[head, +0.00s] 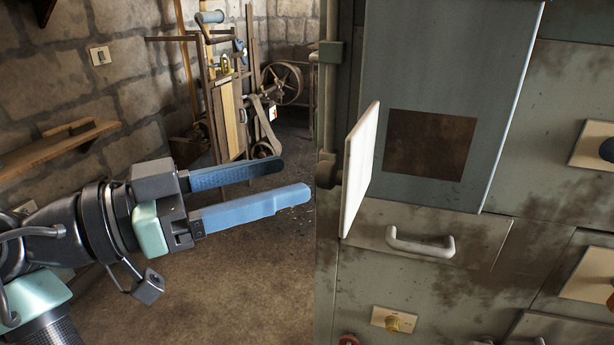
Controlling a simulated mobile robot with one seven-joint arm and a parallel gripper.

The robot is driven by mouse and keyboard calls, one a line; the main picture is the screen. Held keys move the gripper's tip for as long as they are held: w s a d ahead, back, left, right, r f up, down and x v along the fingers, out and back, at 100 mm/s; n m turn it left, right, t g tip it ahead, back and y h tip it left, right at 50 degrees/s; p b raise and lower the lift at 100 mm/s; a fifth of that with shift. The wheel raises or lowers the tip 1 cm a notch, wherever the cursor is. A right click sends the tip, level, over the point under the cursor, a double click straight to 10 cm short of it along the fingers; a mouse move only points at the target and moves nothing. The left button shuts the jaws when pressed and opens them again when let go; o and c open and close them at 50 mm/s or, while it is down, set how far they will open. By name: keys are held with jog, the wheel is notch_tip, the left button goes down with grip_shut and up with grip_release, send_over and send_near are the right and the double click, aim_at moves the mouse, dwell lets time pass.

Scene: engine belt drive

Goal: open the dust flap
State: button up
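My gripper (294,179) is at the left, its two blue fingers apart with nothing between them. They point right toward a pale, flat panel (360,170), with a visible space between the fingertips and the panel. The panel stands out from the cabinet front and is seen nearly edge-on. It may be the dust flap, but no label shows. Behind it to the right, a dark brown square patch (432,144) shows on a grey-green cover plate (455,70); I cannot tell whether it is an opening.
A wooden shelf (55,145) is on the stone wall. Machinery (235,110) stands behind.

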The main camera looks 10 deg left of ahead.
jog(key=v, duration=0.7)
jog(key=shift+s+a+b, duration=0.15)
jog(key=shift+s+b, duration=0.25)
jog(key=shift+b, duration=0.05)
